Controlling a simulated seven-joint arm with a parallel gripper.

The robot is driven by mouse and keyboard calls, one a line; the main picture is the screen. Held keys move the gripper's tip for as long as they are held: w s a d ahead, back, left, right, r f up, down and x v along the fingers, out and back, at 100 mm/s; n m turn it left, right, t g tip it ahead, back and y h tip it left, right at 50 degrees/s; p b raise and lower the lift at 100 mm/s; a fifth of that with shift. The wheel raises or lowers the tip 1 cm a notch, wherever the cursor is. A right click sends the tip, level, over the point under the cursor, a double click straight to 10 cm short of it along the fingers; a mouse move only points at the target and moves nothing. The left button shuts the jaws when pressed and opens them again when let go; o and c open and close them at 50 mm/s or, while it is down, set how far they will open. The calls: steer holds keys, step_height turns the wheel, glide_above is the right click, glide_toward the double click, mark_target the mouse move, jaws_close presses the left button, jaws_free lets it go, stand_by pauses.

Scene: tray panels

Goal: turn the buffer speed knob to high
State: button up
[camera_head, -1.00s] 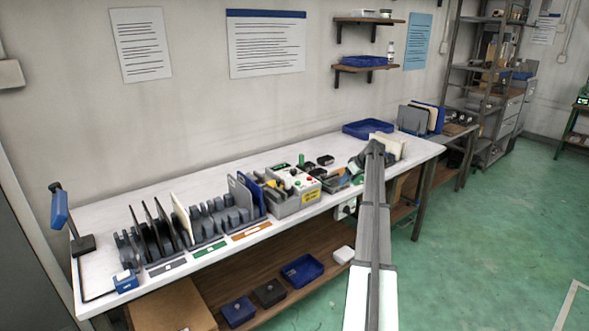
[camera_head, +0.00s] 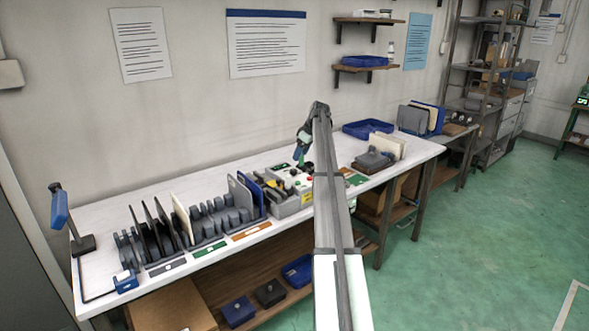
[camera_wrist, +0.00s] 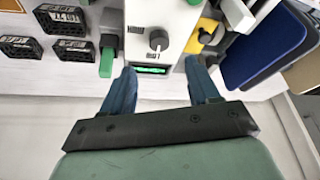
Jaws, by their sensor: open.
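The buffer speed knob (camera_wrist: 157,38) shows in the wrist view as a round grey dial with a pointer, on a white panel front. Part of its lettering, "LOW", shows below it, upside down. A green-lit strip (camera_wrist: 150,70) lies just below the knob. My gripper (camera_wrist: 160,75) is open and empty, its two blue fingers apart, with the knob beyond and between their tips, not touched. In the head view my gripper (camera_head: 301,152) is above the control box (camera_head: 290,204), partly hidden by my arm. The knob itself cannot be made out there.
A blue tray (camera_head: 368,128) sits at the bench's back.

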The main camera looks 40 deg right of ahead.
mark_target(293, 170)
steer(key=x, duration=0.9)
steer(key=c, duration=1)
